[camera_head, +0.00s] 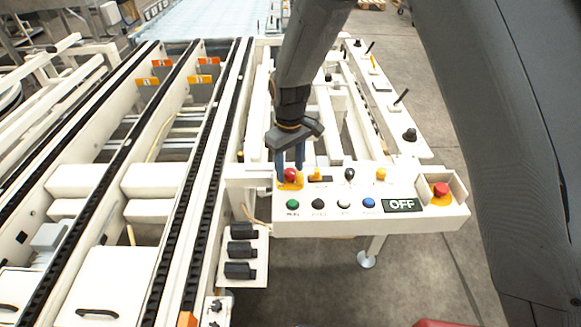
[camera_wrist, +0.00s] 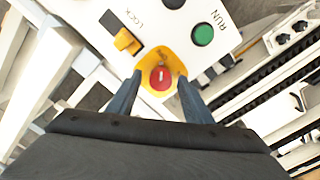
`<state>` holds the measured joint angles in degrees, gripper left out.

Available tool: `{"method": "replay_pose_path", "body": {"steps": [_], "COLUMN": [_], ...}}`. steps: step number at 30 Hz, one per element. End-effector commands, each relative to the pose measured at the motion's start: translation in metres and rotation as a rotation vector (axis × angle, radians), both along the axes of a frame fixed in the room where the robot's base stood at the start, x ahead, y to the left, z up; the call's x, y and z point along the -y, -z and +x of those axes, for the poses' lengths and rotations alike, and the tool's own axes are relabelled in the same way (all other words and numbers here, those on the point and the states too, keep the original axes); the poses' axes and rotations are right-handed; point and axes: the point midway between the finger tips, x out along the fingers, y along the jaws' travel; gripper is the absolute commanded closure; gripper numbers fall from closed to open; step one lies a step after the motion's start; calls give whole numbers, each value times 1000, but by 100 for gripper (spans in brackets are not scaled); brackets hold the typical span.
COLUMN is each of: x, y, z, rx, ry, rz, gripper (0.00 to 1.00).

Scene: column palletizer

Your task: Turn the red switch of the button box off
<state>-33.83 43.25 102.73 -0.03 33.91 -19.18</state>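The white button box (camera_head: 330,218) stands at the front of the frame in the head view. Its red switch (camera_head: 290,174) sits on a yellow base at the box's left end. In the wrist view the red switch (camera_wrist: 160,78) shows a pale mark on its face and lies just beyond and between my two fingers. My gripper (camera_head: 290,180) is open, with one blue finger on each side of the switch. In the wrist view my gripper (camera_wrist: 158,92) shows clear gaps on both sides of the red knob. I cannot tell whether a finger touches the yellow base.
Beside the switch are a yellow lock switch (camera_wrist: 127,41) and a green RUN button (camera_wrist: 203,34). A display reading OFF (camera_head: 402,205) and a red emergency button (camera_head: 441,189) are at the box's right. Conveyor rails (camera_head: 205,190) run along the left.

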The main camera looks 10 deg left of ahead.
Motion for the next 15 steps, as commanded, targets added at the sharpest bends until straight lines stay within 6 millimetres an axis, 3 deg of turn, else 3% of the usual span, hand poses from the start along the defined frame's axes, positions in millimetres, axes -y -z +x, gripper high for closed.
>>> {"method": "replay_pose_path", "body": {"steps": [8,15], "x": [0,0], "y": [-8,-44], "z": [0,1], "rx": [1,2], "ry": [0,0], "rz": [1,1], "gripper": [54,54]}}
